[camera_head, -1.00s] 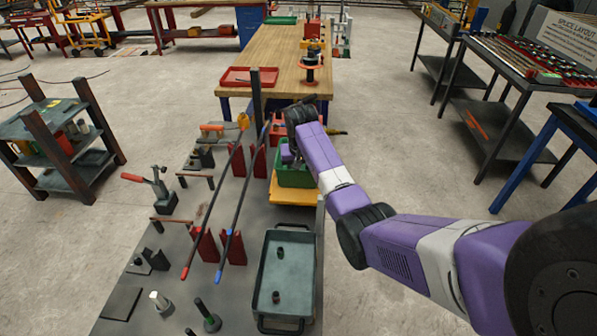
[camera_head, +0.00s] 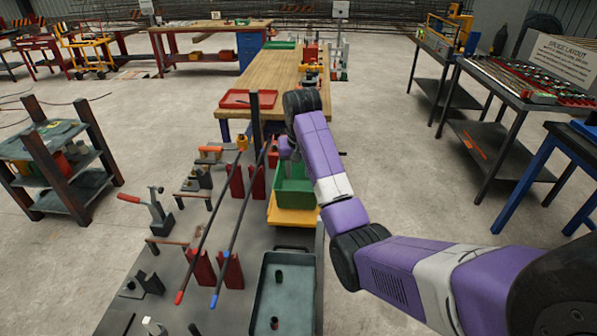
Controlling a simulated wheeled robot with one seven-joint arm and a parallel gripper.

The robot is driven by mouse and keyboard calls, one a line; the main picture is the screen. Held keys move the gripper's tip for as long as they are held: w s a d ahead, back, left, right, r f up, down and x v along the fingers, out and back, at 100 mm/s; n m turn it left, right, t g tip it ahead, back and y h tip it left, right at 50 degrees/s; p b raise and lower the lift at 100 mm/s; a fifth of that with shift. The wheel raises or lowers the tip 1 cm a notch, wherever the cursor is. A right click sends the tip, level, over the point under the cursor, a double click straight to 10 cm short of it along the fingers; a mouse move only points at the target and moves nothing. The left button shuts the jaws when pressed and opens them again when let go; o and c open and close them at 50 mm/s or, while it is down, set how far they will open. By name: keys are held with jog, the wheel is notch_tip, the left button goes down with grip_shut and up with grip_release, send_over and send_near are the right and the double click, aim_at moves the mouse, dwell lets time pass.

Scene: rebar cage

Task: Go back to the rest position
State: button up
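My purple and white arm reaches in from the lower right. Its dark wrist joint is raised in front of the wooden bench, and my gripper (camera_head: 288,150) hangs below it, by the back edge of the green bin (camera_head: 292,188). The fingertips are too small and covered to read, so I cannot tell whether they are open or shut. The green bin stands on a yellow stand (camera_head: 293,214). Two long rebars, one with a red end (camera_head: 190,270) and one with a blue end (camera_head: 222,272), lie on red supports left of my arm.
A grey tray (camera_head: 256,300) sits at the front of the dark worktable (camera_head: 225,308). The wooden bench (camera_head: 262,65) with a red tray (camera_head: 240,99) stands behind. A dark shelf cart (camera_head: 22,152) is at left, and tool tables (camera_head: 500,125) at right. Open floor lies between them.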

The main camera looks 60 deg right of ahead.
jog(key=shift+s+a+r, duration=0.1)
jog(key=shift+r, duration=0.35)
dwell(0.3)
